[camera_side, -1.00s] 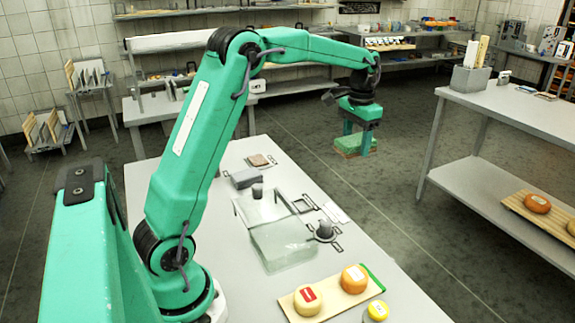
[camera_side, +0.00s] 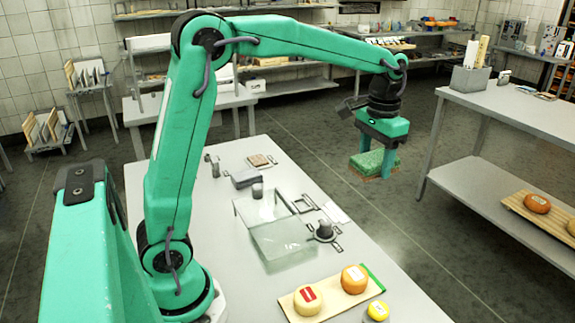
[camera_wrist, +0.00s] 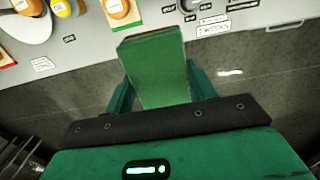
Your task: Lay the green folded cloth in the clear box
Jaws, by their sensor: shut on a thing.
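My gripper (camera_side: 377,163) is shut on the green folded cloth (camera_side: 370,165) and holds it in the air, beyond the table's right edge in the side view. In the wrist view the cloth (camera_wrist: 155,65) lies between the two fingers of my gripper (camera_wrist: 156,85). The clear box (camera_side: 283,244) stands on the table, to the left of and below the cloth in the side view. It is see-through and looks empty. I cannot make out the box clearly in the wrist view.
Two cheese wheels (camera_side: 308,299) (camera_side: 354,278) sit on a board near the table's front, with a yellow-lidded jar (camera_side: 376,312) beside them. A dark grey block (camera_side: 245,178) and a grey knobbed piece (camera_side: 324,231) stand near the box. A second table (camera_side: 500,113) is at right.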

